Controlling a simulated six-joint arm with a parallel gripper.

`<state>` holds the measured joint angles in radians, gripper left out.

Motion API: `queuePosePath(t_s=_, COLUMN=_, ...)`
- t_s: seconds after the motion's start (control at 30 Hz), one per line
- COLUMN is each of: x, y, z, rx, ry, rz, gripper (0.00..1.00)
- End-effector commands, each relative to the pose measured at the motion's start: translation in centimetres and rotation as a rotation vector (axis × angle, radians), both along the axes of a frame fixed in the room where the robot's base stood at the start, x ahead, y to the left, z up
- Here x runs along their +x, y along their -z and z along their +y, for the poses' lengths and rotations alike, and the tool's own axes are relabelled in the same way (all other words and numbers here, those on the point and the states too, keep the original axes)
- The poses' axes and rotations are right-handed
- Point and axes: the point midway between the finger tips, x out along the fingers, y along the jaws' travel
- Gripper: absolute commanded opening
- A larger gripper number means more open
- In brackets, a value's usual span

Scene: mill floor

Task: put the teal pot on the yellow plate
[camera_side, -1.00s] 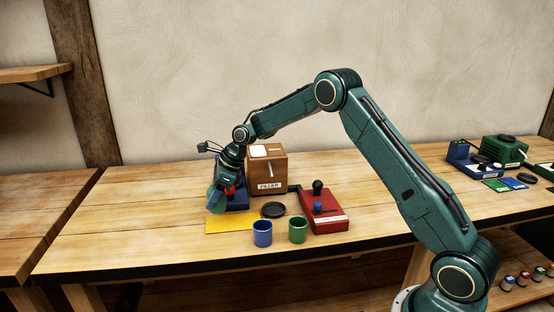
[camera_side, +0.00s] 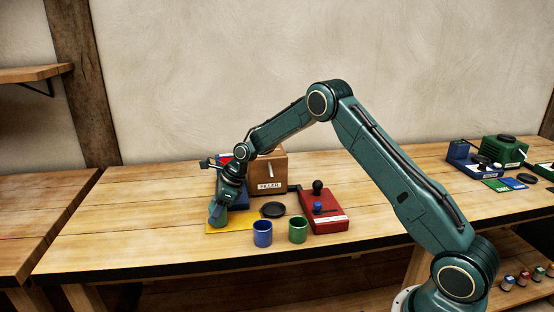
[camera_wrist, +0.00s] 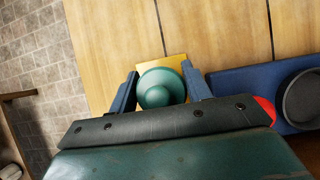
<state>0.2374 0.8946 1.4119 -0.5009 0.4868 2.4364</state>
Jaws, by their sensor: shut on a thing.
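The teal pot (camera_wrist: 161,89) is round, seen from above in the wrist view between the two blue fingers of my gripper (camera_wrist: 160,78), which is shut on it. The yellow plate (camera_wrist: 176,62) shows just beyond the pot and partly under it. In the side view my gripper (camera_side: 217,218) is over the left part of the yellow plate (camera_side: 238,222). There I cannot clearly tell the pot from the gripper, nor whether the pot touches the plate.
A blue cup (camera_side: 262,234) and a green cup (camera_side: 298,230) stand right of the plate, near a black disc (camera_side: 273,210). A red box with knobs (camera_side: 324,215) is further right.

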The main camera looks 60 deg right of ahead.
Motion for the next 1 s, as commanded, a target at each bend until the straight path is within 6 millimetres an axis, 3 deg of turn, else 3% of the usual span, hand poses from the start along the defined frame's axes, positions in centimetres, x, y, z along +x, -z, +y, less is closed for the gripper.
queuePosePath(t_s=0.27, x=0.1, y=0.1, z=0.0, rx=0.0, ry=0.0, rz=-0.003, gripper=0.08)
queuePosePath(t_s=0.3, x=0.0, y=0.3, z=0.0, rx=0.0, ry=0.001, rz=0.0, gripper=0.54)
queuePosePath(t_s=0.4, x=0.0, y=0.3, z=0.0, rx=0.0, ry=0.001, rz=0.0, gripper=0.7)
queuePosePath(t_s=0.77, x=0.0, y=0.1, z=0.0, rx=0.0, ry=0.0, rz=0.0, gripper=0.7)
queuePosePath(t_s=1.0, x=-0.5, y=-1.4, z=-0.6, rx=0.0, ry=0.002, rz=-0.002, gripper=0.7)
